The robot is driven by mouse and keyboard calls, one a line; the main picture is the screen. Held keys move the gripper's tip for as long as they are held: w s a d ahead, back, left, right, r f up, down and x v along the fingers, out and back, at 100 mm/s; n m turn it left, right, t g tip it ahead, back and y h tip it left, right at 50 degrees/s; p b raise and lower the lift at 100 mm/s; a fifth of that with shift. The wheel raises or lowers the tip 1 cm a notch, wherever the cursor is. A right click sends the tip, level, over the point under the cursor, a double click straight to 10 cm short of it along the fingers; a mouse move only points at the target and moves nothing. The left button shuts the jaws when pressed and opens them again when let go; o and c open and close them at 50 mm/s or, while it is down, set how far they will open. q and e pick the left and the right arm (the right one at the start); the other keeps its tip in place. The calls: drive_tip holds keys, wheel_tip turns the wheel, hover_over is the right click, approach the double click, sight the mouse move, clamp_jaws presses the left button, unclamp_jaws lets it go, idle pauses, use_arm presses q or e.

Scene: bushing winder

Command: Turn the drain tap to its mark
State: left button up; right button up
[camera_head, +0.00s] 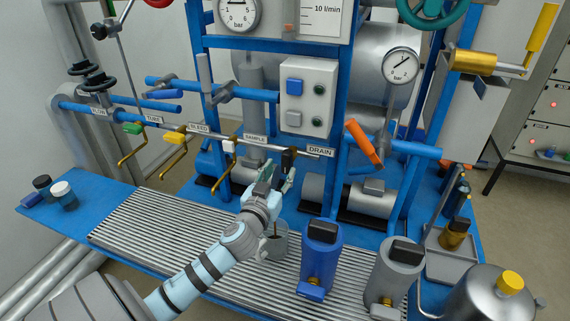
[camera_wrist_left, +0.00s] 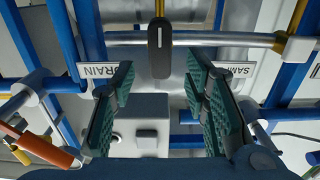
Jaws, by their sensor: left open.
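The drain tap has a black handle (camera_head: 288,160) on the pipe beside the DRAIN label (camera_head: 320,151). In the left wrist view the handle (camera_wrist_left: 160,50) is a dark block with a short white line, hanging from a brass stem. My left gripper (camera_head: 279,178) is just below and in front of the handle. In the left wrist view its two teal-padded fingers (camera_wrist_left: 160,75) are spread wide, with the handle between their tips in the picture and nothing gripped. I cannot make out a separate mark for the tap. My right gripper is not in view.
Taps with green (camera_head: 133,128), yellow (camera_head: 174,138) and white (camera_head: 229,146) handles sit along the same pipe to the left. An orange lever (camera_head: 364,142) is to the right. A blue canister (camera_head: 321,255) and a grey canister (camera_head: 396,270) stand on the slatted grate below.

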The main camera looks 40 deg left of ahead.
sight(285, 163)
use_arm(q)
drive_tip(key=x, duration=0.4)
drive_tip(key=shift+w+a, duration=0.1)
drive_tip(key=shift+w, duration=0.2)
drive_tip(key=shift+c, duration=0.6)
clamp_jaws()
